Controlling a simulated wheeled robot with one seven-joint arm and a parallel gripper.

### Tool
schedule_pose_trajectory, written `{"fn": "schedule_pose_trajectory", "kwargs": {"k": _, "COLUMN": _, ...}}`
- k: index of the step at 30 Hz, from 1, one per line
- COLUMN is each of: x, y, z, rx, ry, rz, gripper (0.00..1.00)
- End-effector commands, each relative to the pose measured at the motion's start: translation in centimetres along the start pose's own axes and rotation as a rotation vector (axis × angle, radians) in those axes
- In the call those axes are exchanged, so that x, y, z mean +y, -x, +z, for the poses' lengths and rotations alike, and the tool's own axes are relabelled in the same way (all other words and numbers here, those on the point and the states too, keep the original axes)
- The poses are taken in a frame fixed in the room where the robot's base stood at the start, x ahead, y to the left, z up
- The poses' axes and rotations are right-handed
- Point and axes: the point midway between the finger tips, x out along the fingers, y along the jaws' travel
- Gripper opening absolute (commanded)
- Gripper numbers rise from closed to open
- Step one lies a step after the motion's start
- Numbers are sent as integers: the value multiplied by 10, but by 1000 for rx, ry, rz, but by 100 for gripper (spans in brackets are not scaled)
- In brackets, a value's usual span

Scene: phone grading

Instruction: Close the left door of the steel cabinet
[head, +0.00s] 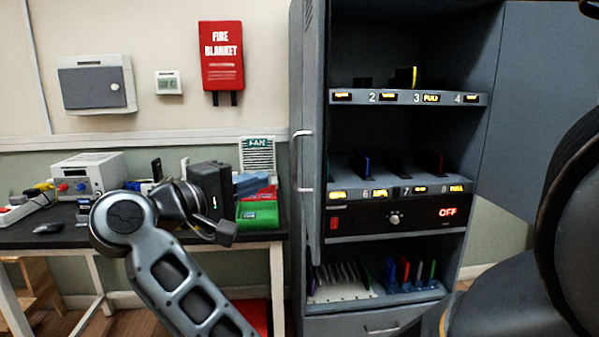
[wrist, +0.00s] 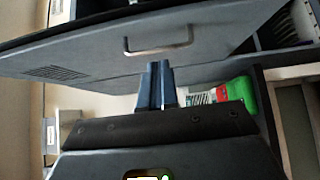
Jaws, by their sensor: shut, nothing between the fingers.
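The steel cabinet (head: 410,98) stands right of centre in the head view. Its left door (head: 311,60) is swung open and shows nearly edge-on, with a long bar handle (head: 300,160) on its outer face. In the wrist view the left door (wrist: 90,55) spans the upper part, with its handle (wrist: 157,50) above the fingertips. My gripper (head: 262,183) is shut and empty, left of the door on its outer side, pointing toward it. In the wrist view the gripper's blue fingers (wrist: 160,72) end just below the handle; I cannot tell whether they touch the door.
The right door (head: 535,100) of the cabinet also stands open. Shelves hold phones in numbered bays. A workbench (head: 265,238) left of the cabinet carries a power unit (head: 88,177), a green tray (head: 258,217) and a red tray. A fire blanket (head: 221,55) hangs on the wall.

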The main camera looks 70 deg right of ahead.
Motion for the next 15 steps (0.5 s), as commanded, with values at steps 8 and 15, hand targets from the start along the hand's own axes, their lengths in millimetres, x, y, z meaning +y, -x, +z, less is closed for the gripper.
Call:
{"fn": "schedule_pose_trajectory", "kwargs": {"k": 8, "x": 2, "y": -51, "z": 1, "rx": -5, "ry": 2, "rz": 1, "gripper": 0}}
{"fn": "schedule_pose_trajectory", "kwargs": {"k": 15, "x": 1, "y": -76, "z": 18, "rx": -1, "ry": 2, "rz": 2, "gripper": 0}}
